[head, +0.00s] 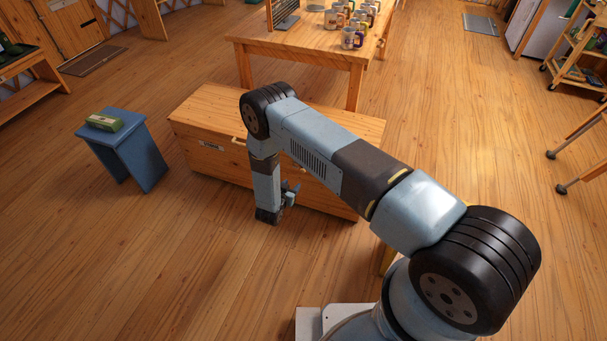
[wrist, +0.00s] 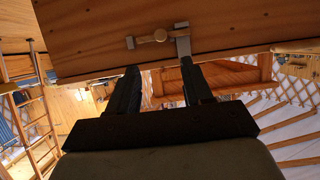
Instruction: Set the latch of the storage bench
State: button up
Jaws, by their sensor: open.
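The storage bench (head: 222,108) is a long wooden chest in the middle of the head view, with a light handle (head: 238,141) and a small pale plate on its front. In the wrist view the bench's wooden panel (wrist: 90,55) fills the top. On it is the latch (wrist: 158,37), a wooden knob on a bar between small metal pieces. My gripper (wrist: 160,66) is open and empty, its two dark fingers apart just below the latch. The right fingertip is close under the right metal bracket (wrist: 183,40); I cannot tell whether they touch. In the head view my gripper (head: 291,190) is in front of the bench, and my arm hides part of it.
A blue stool (head: 138,152) with a green box (head: 104,120) on it stands left of the bench. A wooden table (head: 300,46) with several mugs stands behind it. Floor (head: 120,250) at the front left is clear.

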aim_at(303, 172)
jog(key=x, duration=1.3)
jog(key=shift+w+d+f, duration=0.1)
jog(key=shift+w+f, duration=0.05)
jog(key=shift+w, duration=0.1)
jog(key=shift+c, duration=0.2)
grip_shut()
